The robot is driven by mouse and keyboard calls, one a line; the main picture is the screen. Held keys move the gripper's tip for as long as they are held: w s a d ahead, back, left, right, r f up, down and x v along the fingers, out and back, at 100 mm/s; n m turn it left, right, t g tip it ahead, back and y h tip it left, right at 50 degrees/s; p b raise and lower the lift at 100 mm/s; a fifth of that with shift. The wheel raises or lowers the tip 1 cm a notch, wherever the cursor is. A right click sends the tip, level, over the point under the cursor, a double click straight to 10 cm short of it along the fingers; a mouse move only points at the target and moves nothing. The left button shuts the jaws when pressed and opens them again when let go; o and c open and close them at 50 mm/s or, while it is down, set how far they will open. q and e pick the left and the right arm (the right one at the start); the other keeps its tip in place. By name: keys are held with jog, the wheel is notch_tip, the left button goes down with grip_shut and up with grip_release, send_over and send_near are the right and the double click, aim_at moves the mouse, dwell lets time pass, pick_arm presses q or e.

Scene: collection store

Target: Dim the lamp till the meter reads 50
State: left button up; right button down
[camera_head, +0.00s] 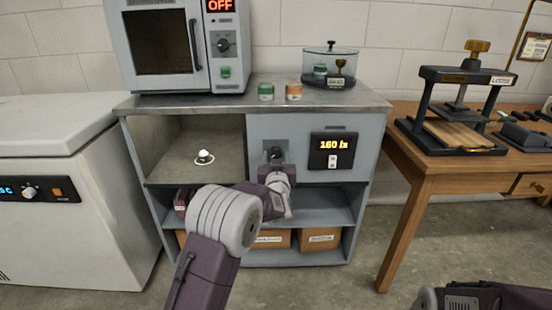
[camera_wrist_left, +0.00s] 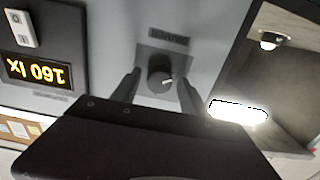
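The meter (camera_head: 332,150) on the cabinet front reads 160 lx in the head view; in the left wrist view the meter (camera_wrist_left: 38,73) appears upside down. The dark round dimmer knob (camera_wrist_left: 160,72) sits on a square plate with a pale pointer mark. My left gripper (camera_wrist_left: 157,80) is open, its fingers on either side of the knob with gaps visible. In the head view, my left gripper (camera_head: 277,168) is at the knob (camera_head: 275,153) and partly covers it. The lamp (camera_wrist_left: 238,112) glows white in the open compartment. My right gripper is out of view.
A small white dome (camera_head: 204,157) sits on the compartment floor. Jars (camera_head: 266,91) and a glass case (camera_head: 330,68) stand on the cabinet top beside an oven (camera_head: 165,45). A wooden table (camera_head: 420,165) stands right; a white chest (camera_head: 65,190) stands left.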

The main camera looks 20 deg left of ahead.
pick_arm(q)
grip_shut()
jog(key=shift+n, duration=0.3)
